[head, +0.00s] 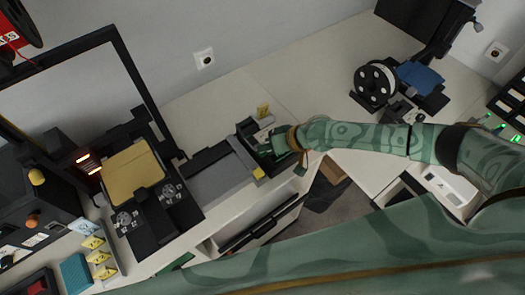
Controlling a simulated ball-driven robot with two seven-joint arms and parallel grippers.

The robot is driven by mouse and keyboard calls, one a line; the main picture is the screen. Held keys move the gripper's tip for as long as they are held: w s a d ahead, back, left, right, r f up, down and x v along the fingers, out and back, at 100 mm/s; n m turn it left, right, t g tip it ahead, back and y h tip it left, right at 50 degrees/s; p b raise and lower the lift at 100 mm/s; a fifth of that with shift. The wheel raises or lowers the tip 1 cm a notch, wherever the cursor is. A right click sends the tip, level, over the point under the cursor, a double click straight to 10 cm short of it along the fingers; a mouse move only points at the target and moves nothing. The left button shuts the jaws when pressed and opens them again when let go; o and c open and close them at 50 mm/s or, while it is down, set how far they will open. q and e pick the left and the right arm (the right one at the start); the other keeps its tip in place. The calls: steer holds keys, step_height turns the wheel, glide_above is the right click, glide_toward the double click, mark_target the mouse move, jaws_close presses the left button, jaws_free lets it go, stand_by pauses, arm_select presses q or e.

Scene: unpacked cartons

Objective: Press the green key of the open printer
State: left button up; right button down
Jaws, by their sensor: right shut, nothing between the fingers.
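My right gripper (266,150) is at the middle of the bench, well to the right of the gold bed. It is shut and empty, at a small dark box (245,128) beside a grey flat unit (218,180). I cannot tell whether it touches the box. No green key shows clearly; my gripper and wrist cover part of the box. My left gripper is not in view.
A dark unit (508,108) with green lights is at the right edge. Yellow tags (98,256) and a teal block (75,273) lie at the lower left. The bench (305,88) is clear behind my right wrist.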

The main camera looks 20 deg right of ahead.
mark_target(266, 153)
steer(key=shift+f+b, duration=0.5)
stand_by(0.6)
steer(key=shift+r, duration=0.1)
steer(key=shift+r+p, duration=0.85)
step_height(266, 153, up, 5)
steer(key=p, duration=0.4)
steer(key=shift+p, duration=0.4)
stand_by(0.4)
